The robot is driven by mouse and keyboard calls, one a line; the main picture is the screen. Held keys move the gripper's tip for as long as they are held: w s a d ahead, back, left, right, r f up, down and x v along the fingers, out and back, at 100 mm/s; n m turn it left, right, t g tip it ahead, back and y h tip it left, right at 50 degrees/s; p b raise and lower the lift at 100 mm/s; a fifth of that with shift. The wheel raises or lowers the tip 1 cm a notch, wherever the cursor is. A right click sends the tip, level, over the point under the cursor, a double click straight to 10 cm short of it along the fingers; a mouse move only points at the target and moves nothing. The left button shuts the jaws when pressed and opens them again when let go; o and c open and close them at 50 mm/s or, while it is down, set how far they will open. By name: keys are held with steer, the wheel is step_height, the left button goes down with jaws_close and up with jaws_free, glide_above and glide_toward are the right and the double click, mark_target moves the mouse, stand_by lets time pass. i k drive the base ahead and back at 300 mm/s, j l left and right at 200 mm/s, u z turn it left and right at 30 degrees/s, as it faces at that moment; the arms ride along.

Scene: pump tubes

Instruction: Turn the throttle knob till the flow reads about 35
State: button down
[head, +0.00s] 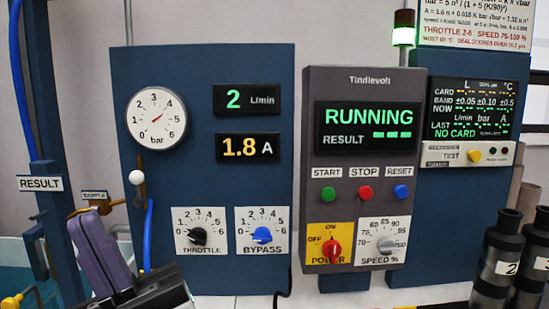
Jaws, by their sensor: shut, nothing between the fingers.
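The throttle knob (197,237) is a small black knob on a white dial plate marked 0 to 6, low on the blue panel (205,80). Its exact setting is too small to read surely. The flow display (247,99) reads 2 L/min in green. A dark purple-grey and black part of my arm shows at the lower left, left of and below the throttle knob and apart from it. I cannot make out my gripper's fingertips in this view.
The blue bypass knob (262,235) sits just right of the throttle. A pressure gauge (156,118) and a 1.8 A display (247,147) are above. The grey control box (364,85) reads RUNNING. Brass fittings (97,208) and a blue hose (148,235) stand at left; dark cylinders (497,255) at right.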

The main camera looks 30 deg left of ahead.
mark_target(197, 236)
steer(key=u, duration=1.2)
